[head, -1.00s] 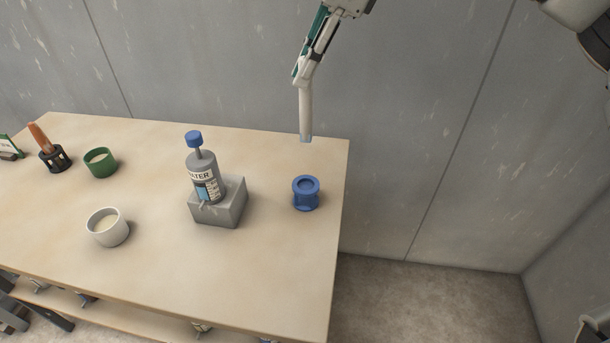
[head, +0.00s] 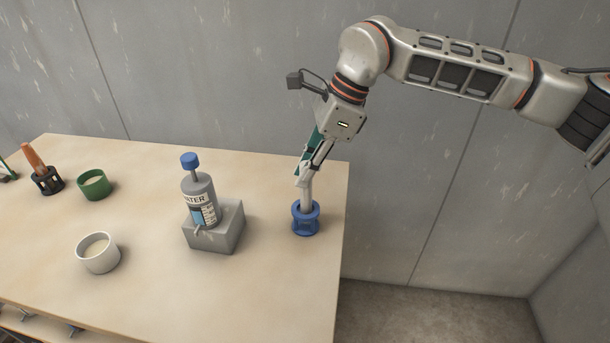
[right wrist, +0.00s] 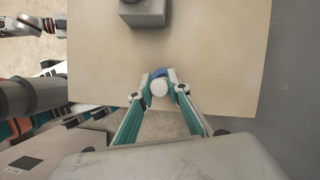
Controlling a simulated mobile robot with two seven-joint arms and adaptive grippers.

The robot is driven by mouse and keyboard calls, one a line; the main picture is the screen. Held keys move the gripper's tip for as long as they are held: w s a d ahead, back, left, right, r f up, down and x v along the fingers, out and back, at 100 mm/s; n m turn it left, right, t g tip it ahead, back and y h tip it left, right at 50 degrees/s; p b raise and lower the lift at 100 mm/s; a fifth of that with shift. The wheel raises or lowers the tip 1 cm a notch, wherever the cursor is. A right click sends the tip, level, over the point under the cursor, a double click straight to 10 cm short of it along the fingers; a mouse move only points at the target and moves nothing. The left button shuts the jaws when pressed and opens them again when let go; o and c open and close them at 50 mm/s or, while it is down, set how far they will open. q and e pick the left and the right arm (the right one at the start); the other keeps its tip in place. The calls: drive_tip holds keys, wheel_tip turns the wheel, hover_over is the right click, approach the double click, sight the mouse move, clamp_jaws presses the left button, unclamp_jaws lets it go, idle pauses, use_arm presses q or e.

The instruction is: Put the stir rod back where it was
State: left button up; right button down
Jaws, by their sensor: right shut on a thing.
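The stir rod (head: 307,192) is a pale, upright stick, and its lower end is inside the blue holder (head: 305,222) near the table's right edge. My right gripper (head: 304,180) is shut on the rod's upper part, above the holder. In the right wrist view, the rod's round white end (right wrist: 159,87) shows between the fingertips, with part of the blue holder (right wrist: 158,73) behind it. Whether the rod touches the holder's bottom is hidden. My left gripper is not in the head view.
A white cup (head: 98,258), a green cup (head: 92,188) and a dark holder with an orange-brown handle (head: 36,160) are further left. The table between the block and holder is clear.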

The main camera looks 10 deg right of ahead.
drive_tip(key=shift+f, duration=0.75)
drive_tip(key=c, duration=1.9)
unclamp_jaws()
drive_tip(key=shift+f, duration=0.1)
